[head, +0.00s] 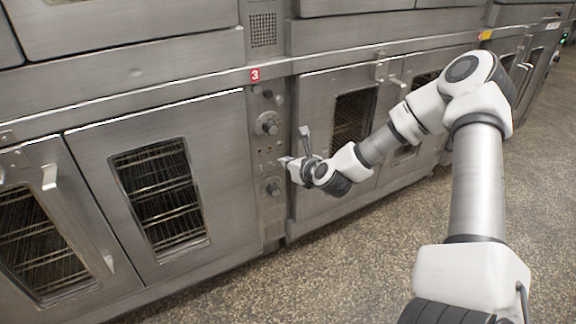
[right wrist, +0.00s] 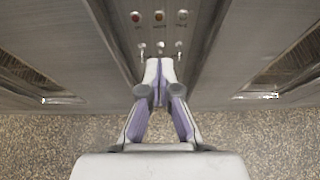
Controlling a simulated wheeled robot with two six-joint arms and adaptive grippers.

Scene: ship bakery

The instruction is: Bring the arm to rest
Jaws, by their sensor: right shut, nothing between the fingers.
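My right arm comes in from the lower right in the head view and bends over toward the oven fronts. My right gripper (head: 284,161) is in front of the oven control panel (head: 270,150), below the knob. In the right wrist view the gripper (right wrist: 159,64) has its fingertips together with nothing between them, just below a row of small switches. I cannot tell whether the tips touch the panel. My left gripper is not in view.
Steel oven doors with windows (head: 160,195) stand left of the panel, and another oven door (head: 318,125) stands to its right. A door handle (head: 50,178) sticks out at the left. The speckled floor (head: 330,270) in front is clear.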

